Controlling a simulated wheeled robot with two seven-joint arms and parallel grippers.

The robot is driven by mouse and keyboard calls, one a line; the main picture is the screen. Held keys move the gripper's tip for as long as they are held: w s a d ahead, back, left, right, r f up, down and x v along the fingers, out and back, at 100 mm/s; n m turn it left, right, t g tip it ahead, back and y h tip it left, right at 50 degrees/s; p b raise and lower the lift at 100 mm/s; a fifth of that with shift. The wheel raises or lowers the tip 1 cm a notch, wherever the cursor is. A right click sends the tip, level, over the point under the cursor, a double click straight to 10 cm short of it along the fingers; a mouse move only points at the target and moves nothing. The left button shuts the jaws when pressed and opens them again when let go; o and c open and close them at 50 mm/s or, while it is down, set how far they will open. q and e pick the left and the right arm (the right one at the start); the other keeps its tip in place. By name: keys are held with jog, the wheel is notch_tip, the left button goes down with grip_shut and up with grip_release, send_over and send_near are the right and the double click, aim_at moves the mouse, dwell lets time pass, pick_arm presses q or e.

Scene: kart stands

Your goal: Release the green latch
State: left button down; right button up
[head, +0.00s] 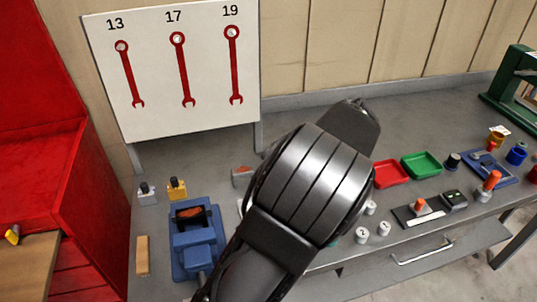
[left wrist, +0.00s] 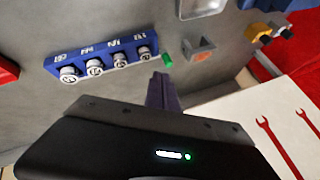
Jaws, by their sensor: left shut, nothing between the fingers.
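The green latch (left wrist: 167,60) is a small green piece at one end of a blue rack (left wrist: 100,55) in the left wrist view. The rack carries labels and a row of several grey-white round sockets (left wrist: 94,68). My left gripper (left wrist: 161,76) is shut and empty, its narrow fingertips close to the latch. I cannot tell whether they touch it. In the head view my left arm covers the rack and the latch, and its fingertips are hidden. My right gripper is in neither view.
A grey bracket with an orange-red piece (left wrist: 201,50) stands just beside the latch. A white board (head: 190,115) with red wrenches rises behind the bench. A blue vise-like fixture (head: 187,262) is left of my arm. Red (head: 389,175) and green (head: 421,165) trays lie to the right.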

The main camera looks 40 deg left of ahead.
pick_arm(q)
jog(key=shift+d, duration=0.25)
jog(key=p+x, duration=0.1)
jog(key=x, duration=0.9)
jog(key=shift+a+p, duration=0.1)
jog(key=shift+p, duration=0.2)
